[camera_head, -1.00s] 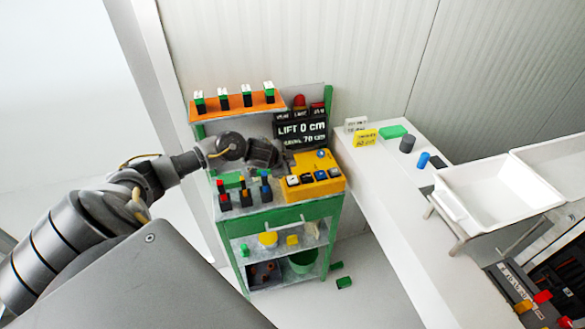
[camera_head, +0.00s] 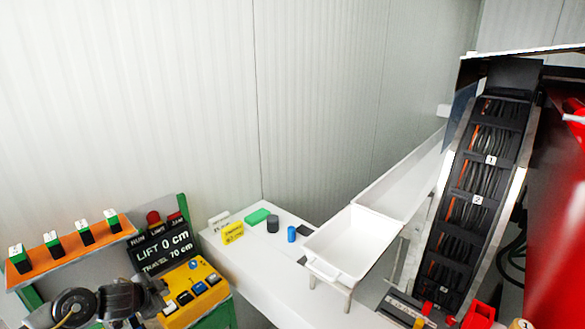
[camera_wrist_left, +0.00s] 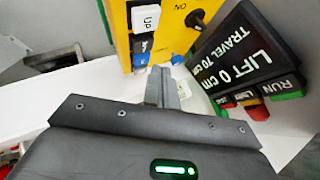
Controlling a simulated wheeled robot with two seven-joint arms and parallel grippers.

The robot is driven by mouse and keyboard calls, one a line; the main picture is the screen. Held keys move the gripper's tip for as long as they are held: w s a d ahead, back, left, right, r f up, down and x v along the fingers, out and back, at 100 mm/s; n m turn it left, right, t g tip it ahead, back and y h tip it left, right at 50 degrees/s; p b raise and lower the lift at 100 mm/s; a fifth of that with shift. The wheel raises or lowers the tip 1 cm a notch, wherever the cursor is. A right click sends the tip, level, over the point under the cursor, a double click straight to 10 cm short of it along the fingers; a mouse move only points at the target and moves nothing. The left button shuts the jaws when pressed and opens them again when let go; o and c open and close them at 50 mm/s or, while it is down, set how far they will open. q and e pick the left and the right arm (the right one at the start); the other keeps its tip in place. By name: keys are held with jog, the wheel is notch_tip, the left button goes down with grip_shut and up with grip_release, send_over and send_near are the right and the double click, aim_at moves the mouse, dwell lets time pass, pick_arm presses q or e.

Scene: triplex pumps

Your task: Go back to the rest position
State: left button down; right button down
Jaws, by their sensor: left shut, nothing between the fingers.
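My left gripper (camera_head: 152,294) is at the lower left of the head view, over the green-framed control stand and just left of the yellow button box (camera_head: 190,293). In the left wrist view my gripper's fingers (camera_wrist_left: 162,84) are together with nothing between them. Beyond them is the yellow box (camera_wrist_left: 170,14) with an UP button, and the black sign (camera_wrist_left: 245,50) reading LIFT 0 cm, TRAVEL 70 cm. I cannot tell whether the fingers touch anything. My right gripper is in neither view.
An orange shelf (camera_head: 72,248) with several green-and-white switches is at the left. A white table (camera_head: 262,282) carries a green block (camera_head: 257,216), a dark cylinder (camera_head: 272,224) and a blue cylinder (camera_head: 291,234). A white tray (camera_head: 345,243) and a cable chain (camera_head: 470,200) stand to the right.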

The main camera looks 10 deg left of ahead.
pick_arm(q)
jog(key=s+d+f+n+g, duration=0.1)
jog(key=s+d+f, duration=0.3)
jog(key=s+d, duration=0.35)
jog(key=s+d+f+n, duration=0.1)
jog(key=s+d+f, duration=0.2)
jog(key=s+d, duration=0.4)
jog(key=s+d+n+g, duration=0.2)
jog(key=s+d, duration=0.1)
jog(key=s, duration=0.6)
jog(key=s+d+n+g, duration=0.2)
jog(key=s+n+g, duration=0.1)
jog(key=s, duration=0.7)
notch_tip(320, 180, down, 31)
jog(key=s+b, duration=0.1)
jog(key=b, duration=0.7)
jog(key=s+a+f+g+b, duration=0.1)
jog(key=s+f+b, duration=0.2)
jog(key=s+f, duration=0.5)
jog(key=s+a+f+g+b, duration=0.1)
jog(key=s+f+b, duration=0.2)
jog(key=s+f, duration=0.6)
notch_tip(320, 180, down, 8)
jog(key=shift+a+r+m, duration=0.1)
jog(key=shift+a+m, duration=0.1)
jog(key=shift+m, duration=0.1)
